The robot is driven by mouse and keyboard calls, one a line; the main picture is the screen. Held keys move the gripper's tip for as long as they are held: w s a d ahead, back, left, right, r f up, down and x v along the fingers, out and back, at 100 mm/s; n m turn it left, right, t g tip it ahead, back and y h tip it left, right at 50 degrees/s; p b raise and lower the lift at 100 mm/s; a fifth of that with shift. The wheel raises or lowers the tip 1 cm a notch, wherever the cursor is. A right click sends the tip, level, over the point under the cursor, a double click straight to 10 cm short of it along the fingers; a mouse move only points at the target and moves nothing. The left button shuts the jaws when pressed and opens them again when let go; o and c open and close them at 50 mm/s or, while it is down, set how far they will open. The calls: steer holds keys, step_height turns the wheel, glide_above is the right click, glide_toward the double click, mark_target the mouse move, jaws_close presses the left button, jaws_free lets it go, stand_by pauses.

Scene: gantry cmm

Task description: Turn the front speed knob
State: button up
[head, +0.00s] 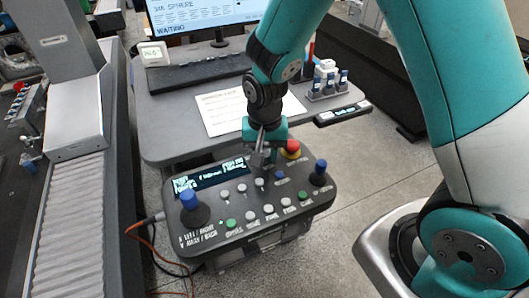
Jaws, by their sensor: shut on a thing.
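A dark control console (322,197) stands in the middle of the head view, with a small lit display, two blue-topped joysticks, several grey and green buttons and a red emergency stop. My gripper (259,162) points down at the back middle of the console, just right of the display and left of the red stop. Its fingers are shut at the console's top face. The speed knob is not clearly seen; what the fingers grip there is small and mostly hidden by them.
The red stop button (291,149) is close to the right of my gripper. The right joystick (320,172) and left joystick (189,201) stand up from the console. Behind is a grey desk (165,125) with a keyboard (200,72), paper sheet (222,112) and monitor (205,15).

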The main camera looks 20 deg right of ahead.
steer(key=n+b, duration=0.1)
steer(key=n, duration=0.5)
steer(key=shift+n, duration=0.3)
stand_by(0.4)
steer(key=o, duration=0.9)
steer(key=shift+r, duration=0.15)
step_height(320, 180, up, 17)
steer(key=b, duration=0.3)
steer(key=shift+r, duration=0.1)
